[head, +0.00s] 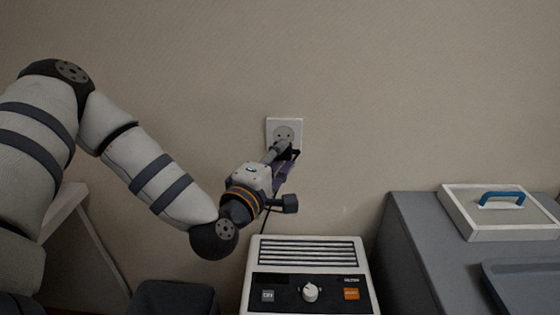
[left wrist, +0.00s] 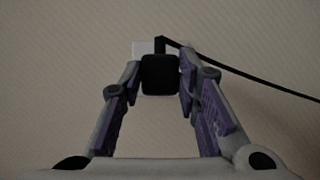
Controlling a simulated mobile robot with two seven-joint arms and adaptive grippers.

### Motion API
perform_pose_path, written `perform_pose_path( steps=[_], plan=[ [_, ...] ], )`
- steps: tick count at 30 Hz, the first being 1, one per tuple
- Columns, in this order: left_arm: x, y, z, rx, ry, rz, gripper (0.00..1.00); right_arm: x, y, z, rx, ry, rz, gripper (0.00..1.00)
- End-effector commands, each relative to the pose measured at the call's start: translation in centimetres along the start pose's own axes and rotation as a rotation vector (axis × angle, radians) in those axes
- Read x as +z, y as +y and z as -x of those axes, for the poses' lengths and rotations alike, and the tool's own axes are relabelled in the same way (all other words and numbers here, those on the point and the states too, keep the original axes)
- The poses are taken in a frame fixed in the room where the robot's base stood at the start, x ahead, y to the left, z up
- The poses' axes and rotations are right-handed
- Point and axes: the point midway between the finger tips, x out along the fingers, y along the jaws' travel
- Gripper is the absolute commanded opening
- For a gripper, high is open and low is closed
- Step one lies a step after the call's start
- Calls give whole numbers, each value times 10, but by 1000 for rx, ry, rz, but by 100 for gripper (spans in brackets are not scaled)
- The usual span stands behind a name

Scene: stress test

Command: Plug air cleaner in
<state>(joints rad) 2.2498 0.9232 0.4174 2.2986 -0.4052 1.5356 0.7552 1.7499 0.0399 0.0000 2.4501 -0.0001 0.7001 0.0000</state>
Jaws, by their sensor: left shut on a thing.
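The white wall socket (head: 285,130) is on the beige wall, above the air cleaner (head: 306,256), a white box with a slatted top, a dark front panel and a knob. My left gripper (head: 284,151) is at the lower part of the socket. In the left wrist view its fingers are shut on the black plug (left wrist: 160,76). The socket plate (left wrist: 146,47) shows just behind the plug there and is partly hidden by it. I cannot tell whether the plug's pins are in the socket. The black cord (left wrist: 250,79) runs off to the right. My right gripper is out of view.
A grey cabinet (head: 408,240) stands at the right with a white tray (head: 465,225) with a blue handle and a grey tray (head: 530,283) on it. A dark bin (head: 175,298) is at lower left. The wall around the socket is bare.

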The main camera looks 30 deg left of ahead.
Motion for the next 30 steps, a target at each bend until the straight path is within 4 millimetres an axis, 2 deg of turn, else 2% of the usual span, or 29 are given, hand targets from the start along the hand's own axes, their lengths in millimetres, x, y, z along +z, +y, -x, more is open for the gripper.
perform_pose_path(
  steps=[9, 15, 30],
  plan=[
    [-13, -3, -29, -2, 3, -1, 5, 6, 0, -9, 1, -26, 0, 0],
    [-17, -2, -40, -2, 2, 0, 5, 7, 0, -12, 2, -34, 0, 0],
    [-18, 0, -43, -1, 1, 0, 5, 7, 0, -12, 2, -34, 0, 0]
  ],
)
